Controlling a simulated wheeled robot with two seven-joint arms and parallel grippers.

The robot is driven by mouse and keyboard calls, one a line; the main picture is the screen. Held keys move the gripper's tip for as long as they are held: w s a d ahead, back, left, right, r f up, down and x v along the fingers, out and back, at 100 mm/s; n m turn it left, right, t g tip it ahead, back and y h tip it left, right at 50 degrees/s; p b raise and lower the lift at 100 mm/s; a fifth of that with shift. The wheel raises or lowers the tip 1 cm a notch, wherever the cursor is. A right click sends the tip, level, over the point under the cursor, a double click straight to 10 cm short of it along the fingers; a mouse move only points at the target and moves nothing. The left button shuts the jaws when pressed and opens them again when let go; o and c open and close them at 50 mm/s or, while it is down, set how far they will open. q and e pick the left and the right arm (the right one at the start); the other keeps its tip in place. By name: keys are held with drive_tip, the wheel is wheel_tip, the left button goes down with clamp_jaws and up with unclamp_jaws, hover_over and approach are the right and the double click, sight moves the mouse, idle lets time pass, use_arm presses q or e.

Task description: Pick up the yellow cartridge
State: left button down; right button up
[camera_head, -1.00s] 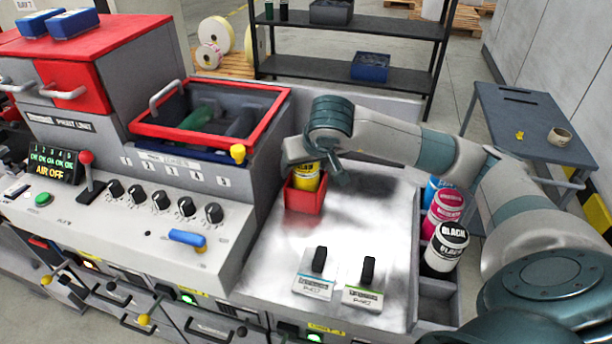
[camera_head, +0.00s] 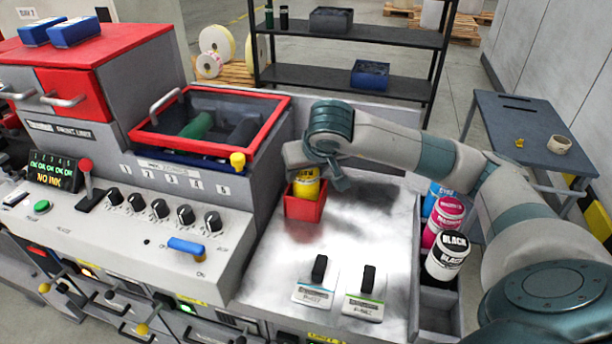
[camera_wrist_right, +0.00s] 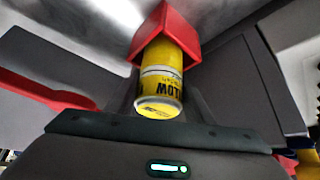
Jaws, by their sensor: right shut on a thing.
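The yellow cartridge (camera_head: 306,185) stands upright with its lower part inside a small red box (camera_head: 304,209) on the metal worktop. My right gripper (camera_head: 313,174) reaches over it from the right and is shut on its upper part. In the right wrist view the cartridge (camera_wrist_right: 160,82) sits between the fingers, its printed label showing and its other end in the red box (camera_wrist_right: 168,22). Whether it is lifted off the box floor is hidden. My left gripper is not in view.
Blue, magenta and black cartridges (camera_head: 447,255) stand in a rack at the worktop's right edge. Two black-handled tags (camera_head: 317,285) lie in front. The red-rimmed bin (camera_head: 273,125) of the machine is at the left. The display (camera_head: 52,172) reads NO INK.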

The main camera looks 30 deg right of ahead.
wheel_tip(320, 180, up, 8)
drive_tip(key=b, duration=0.2)
drive_tip(key=shift+f+b, duration=0.1)
drive_tip(key=shift+b, duration=0.25)
drive_tip(key=shift+r, duration=0.8)
